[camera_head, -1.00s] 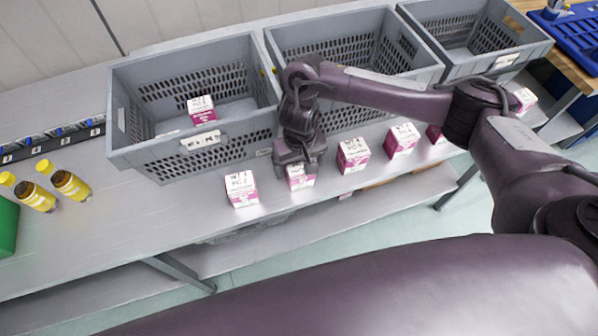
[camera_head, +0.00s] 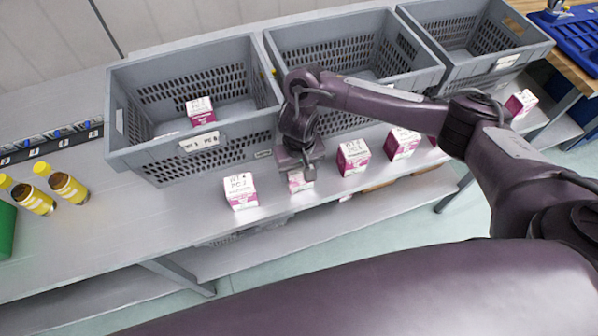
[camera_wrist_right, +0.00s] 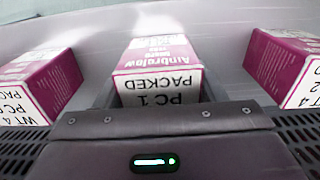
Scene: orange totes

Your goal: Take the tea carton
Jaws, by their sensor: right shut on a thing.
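My right gripper (camera_head: 301,168) is shut on a white and magenta tea carton (camera_head: 299,183) at the shelf's front, below the middle of the row of grey crates. In the right wrist view the held carton (camera_wrist_right: 160,62) sits between the fingers, with "PC 1 PACKED" on its near face. Similar cartons stand on either side: one to the left (camera_head: 241,191) and others to the right (camera_head: 353,157) (camera_head: 402,143). Another carton (camera_head: 201,110) lies inside the left grey crate (camera_head: 190,143). My left gripper is not in view.
Two more grey crates (camera_head: 437,75) (camera_head: 528,47) stand along the shelf. Yellow-capped bottles (camera_head: 68,187) (camera_head: 33,198) and a green box (camera_head: 6,228) are at the left. A further carton (camera_head: 521,103) stands at the far right. Bare shelf (camera_head: 130,225) lies left of the cartons.

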